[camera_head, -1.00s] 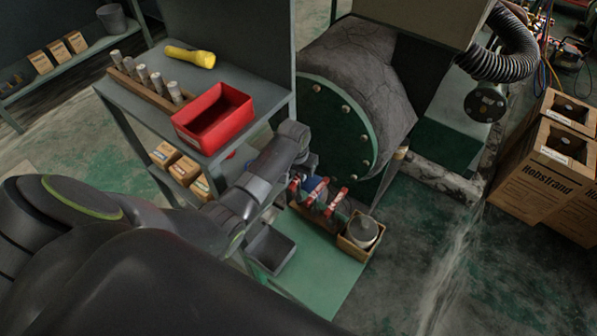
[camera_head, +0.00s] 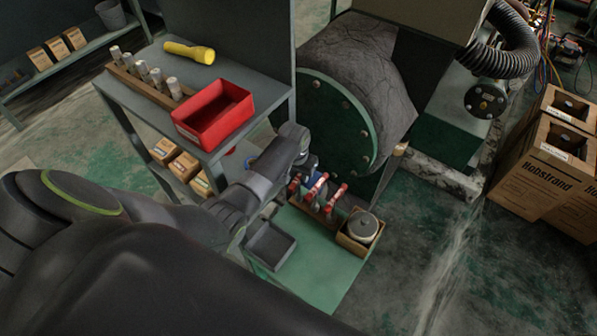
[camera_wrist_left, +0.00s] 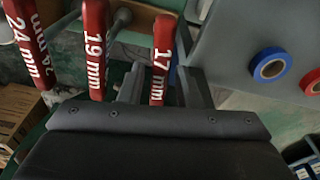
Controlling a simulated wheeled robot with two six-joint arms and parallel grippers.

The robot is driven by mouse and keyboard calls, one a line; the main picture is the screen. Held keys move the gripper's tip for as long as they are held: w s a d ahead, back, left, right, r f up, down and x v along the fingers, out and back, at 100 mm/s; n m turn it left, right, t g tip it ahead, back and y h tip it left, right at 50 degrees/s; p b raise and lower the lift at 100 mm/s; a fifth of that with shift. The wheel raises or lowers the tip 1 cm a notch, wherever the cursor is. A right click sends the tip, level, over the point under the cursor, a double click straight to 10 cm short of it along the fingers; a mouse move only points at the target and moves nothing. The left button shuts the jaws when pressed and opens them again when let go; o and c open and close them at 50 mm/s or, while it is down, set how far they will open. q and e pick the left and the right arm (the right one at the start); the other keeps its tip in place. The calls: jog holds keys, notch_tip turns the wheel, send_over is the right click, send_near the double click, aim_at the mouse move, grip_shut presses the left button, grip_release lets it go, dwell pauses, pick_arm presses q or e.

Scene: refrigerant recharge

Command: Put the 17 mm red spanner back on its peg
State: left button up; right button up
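The 17 mm red spanner (camera_wrist_left: 161,60) shows its red handle in the left wrist view, at the right end of a row. The 19 mm (camera_wrist_left: 95,45) and 24 mm (camera_wrist_left: 29,42) red spanners are to its left. My left gripper (camera_wrist_left: 162,88) has one finger on each side of the 17 mm handle, with visible gaps, so it looks open. The handle's upper end and its peg are not clear. In the head view the red handles (camera_head: 318,186) are small, just below my left gripper (camera_head: 306,166). My right gripper is out of view.
A wooden holder with a round grey item (camera_head: 362,228) stands right of the spanners. A grey tray (camera_head: 270,245) is below left. A red bin (camera_head: 214,113) sits on the shelf unit. Blue (camera_wrist_left: 268,65) and red (camera_wrist_left: 312,82) tape rolls lie on a grey surface.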

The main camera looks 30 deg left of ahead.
pick_arm(q)
jog(key=shift+o, duration=0.9)
notch_tip(320, 180, up, 17)
jog(key=s+p, duration=0.2)
jog(key=p, duration=0.1)
jog(key=shift+s+r, duration=0.15)
jog(key=shift+s, duration=0.1)
